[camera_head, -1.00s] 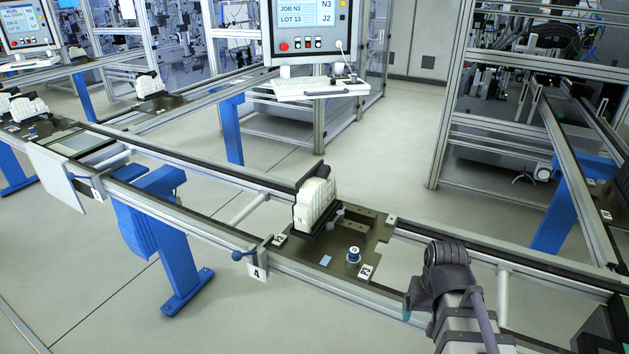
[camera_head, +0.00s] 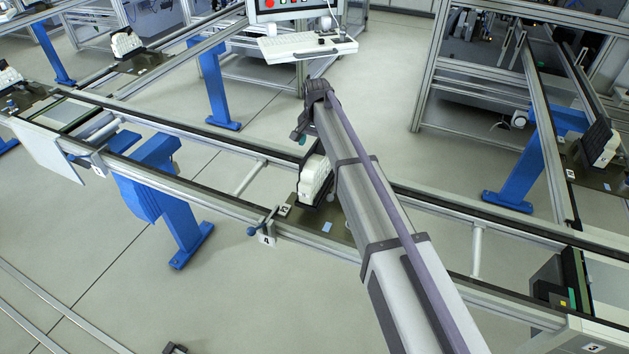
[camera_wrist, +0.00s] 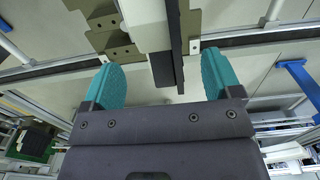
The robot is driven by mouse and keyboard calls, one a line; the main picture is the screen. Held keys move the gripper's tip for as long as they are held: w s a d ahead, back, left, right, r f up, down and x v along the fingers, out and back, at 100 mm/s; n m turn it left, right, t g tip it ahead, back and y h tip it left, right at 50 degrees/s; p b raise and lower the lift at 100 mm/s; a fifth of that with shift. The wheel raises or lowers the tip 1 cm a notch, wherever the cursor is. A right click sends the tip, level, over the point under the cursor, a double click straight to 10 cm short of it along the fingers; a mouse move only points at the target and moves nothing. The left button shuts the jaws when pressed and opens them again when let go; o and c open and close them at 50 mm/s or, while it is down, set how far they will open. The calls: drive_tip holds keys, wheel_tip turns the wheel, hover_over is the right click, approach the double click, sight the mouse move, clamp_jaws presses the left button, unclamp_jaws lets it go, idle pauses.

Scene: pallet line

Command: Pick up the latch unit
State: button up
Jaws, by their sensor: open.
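The latch unit (camera_head: 314,180), a white ribbed block against a black plate, stands upright on a dark pallet (camera_head: 335,228) on the near rail line. My arm hides part of the pallet. In the wrist view the unit's white body (camera_wrist: 145,22) and dark plate (camera_wrist: 172,45) show at top centre, in the gap between my fingers as seen from there. My gripper (camera_wrist: 160,68) is open, with a teal pad on either side and nothing held. In the head view only a teal bit of my gripper (camera_head: 302,138) shows, above the unit.
A blue-handled clamp with a number plate (camera_head: 267,238) sits on the near rail beside the pallet. A keyboard shelf (camera_head: 308,46) stands behind the line. Other pallets with similar white units (camera_head: 126,43) stand on neighbouring lines. A machine box (camera_head: 560,280) is at right.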

sight(316, 156)
drive_tip(key=shift+s+d+f, duration=0.15)
drive_tip(key=shift+d+f, duration=0.05)
drive_tip(key=shift+f, duration=0.15)
wheel_tip(316, 156, down, 6)
drive_tip(key=b, duration=0.5)
drive_tip(key=shift+a+r, duration=0.15)
drive_tip(key=shift+r, duration=0.35)
drive_tip(key=shift+c, duration=0.3)
drive_tip(key=c, duration=1.4)
drive_tip(key=shift+c, duration=0.2)
